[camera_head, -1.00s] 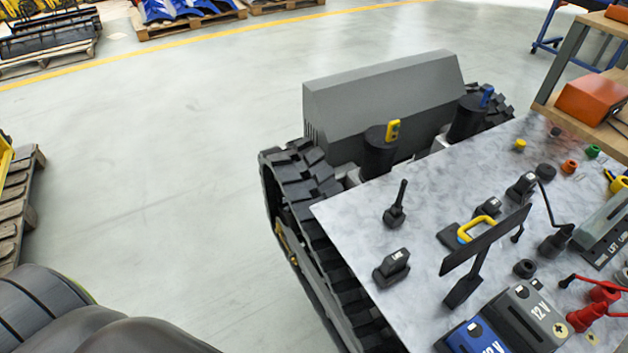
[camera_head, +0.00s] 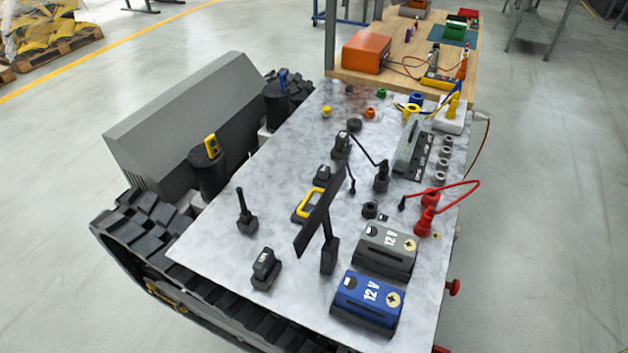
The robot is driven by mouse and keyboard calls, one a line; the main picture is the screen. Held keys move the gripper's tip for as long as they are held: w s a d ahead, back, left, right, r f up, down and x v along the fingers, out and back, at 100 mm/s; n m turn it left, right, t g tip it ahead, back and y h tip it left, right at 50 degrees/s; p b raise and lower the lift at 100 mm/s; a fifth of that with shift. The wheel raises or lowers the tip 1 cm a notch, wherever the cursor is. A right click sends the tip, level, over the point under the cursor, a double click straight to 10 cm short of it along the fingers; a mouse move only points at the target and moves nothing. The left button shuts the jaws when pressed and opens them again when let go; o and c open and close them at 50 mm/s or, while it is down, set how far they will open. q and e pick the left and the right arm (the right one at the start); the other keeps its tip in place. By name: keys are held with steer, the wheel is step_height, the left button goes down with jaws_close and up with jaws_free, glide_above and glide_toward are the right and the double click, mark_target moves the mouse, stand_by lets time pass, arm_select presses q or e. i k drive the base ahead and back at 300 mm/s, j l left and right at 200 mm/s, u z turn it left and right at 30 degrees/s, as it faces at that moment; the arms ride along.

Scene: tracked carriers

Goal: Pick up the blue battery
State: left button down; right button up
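The blue battery (camera_head: 367,303), marked 12 V, sits on the grey marbled top plate (camera_head: 215,239) of the tracked carrier, near its front right edge. A grey 12 V battery (camera_head: 386,249) stands right behind it. The blue battery's top and near side are unobstructed. Neither of my grippers shows in this view.
A black upright panel on a post (camera_head: 328,250) stands just left of the batteries. A small black switch block (camera_head: 265,268) is further left. Red connectors with a cable (camera_head: 425,215) lie behind right. A wooden bench with an orange box (camera_head: 367,52) is beyond.

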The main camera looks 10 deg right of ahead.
mark_target(378, 302)
steer(key=j+z, duration=0.1)
steer(key=z, duration=0.35)
steer(key=j+z, duration=0.15)
steer(key=z, duration=0.3)
steer(key=j+z, duration=0.15)
steer(key=z, duration=0.35)
steer(key=k+j+z, duration=0.15)
steer(key=j, duration=0.25)
steer(key=j+z, duration=0.15)
steer(key=j, duration=0.2)
steer(key=k+j+z, duration=0.2)
steer(key=j, duration=0.2)
steer(key=k+j+z, duration=0.15)
steer(key=j, duration=0.15)
steer(key=k+j+z, duration=0.15)
steer(key=j, duration=0.2)
steer(key=i+j, duration=0.1)
steer(key=i, duration=0.2)
